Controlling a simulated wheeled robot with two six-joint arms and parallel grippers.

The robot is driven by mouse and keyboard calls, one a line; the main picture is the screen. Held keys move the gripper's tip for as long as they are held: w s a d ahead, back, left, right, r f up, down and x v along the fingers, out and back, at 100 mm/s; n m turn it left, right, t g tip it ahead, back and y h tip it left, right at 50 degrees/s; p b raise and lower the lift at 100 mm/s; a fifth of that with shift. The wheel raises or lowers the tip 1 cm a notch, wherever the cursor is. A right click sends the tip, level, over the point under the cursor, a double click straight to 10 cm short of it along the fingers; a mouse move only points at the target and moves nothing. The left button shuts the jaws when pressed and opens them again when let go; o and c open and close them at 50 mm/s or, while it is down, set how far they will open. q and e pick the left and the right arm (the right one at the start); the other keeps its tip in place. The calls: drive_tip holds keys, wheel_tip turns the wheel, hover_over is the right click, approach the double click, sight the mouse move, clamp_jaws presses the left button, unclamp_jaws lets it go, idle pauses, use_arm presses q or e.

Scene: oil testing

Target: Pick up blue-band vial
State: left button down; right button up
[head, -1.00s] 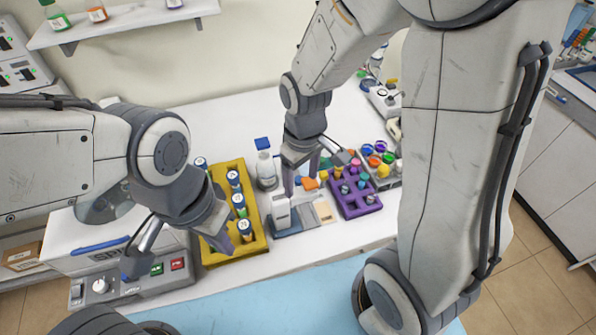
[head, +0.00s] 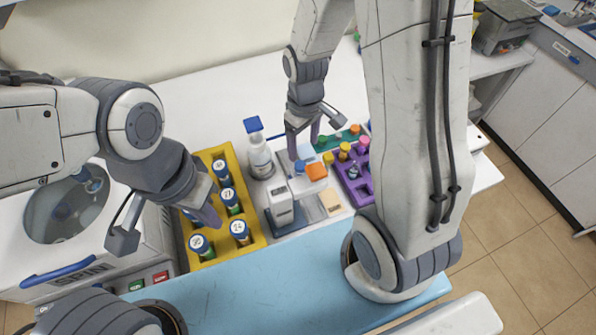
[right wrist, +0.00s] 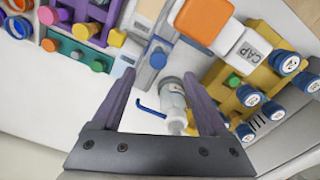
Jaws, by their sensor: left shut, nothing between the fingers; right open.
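A yellow rack (head: 262,240) holds several upright vials with pale numbered tops and blue rims. The vials in the head view include one at the back (head: 221,172), one in the middle (head: 231,201), and two at the front (head: 240,232) and (head: 199,245). The side bands are small, so I cannot tell which is the blue-band vial. My left gripper (head: 211,216) is shut and empty, low over the rack's left side, partly covering it. My right gripper (head: 303,140) is open above the small parts beyond the white device. In the right wrist view its fingers (right wrist: 160,105) are empty.
A white wash bottle (head: 260,160) with a blue top stands right of the rack. A white device (head: 281,207), an orange cap (head: 316,171) and a purple rack (head: 355,183) stand farther right. A machine with a round lid (head: 75,210) stands left. The blue mat (head: 290,283) in front is largely clear.

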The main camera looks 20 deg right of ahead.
sight(300, 165)
drive_tip(key=shift+w+f, duration=0.1)
drive_tip(key=shift+f, duration=0.5)
wheel_tip(300, 165, down, 4)
drive_tip(key=shift+d+f+p, duration=0.15)
drive_tip(key=shift+f+p, duration=0.1)
drive_tip(key=shift+p, duration=0.1)
drive_tip(key=shift+w+f+p, duration=0.15)
drive_tip(key=shift+f+p, duration=0.15)
drive_tip(key=shift+f, duration=0.15)
drive_tip(key=f, duration=0.2)
drive_tip(key=f+p, duration=0.1)
drive_tip(key=shift+w+a, duration=0.3)
drive_tip(key=shift+f, duration=0.7)
drive_tip(key=shift+c, duration=0.4)
clamp_jaws()
drive_tip(key=shift+r, duration=0.1)
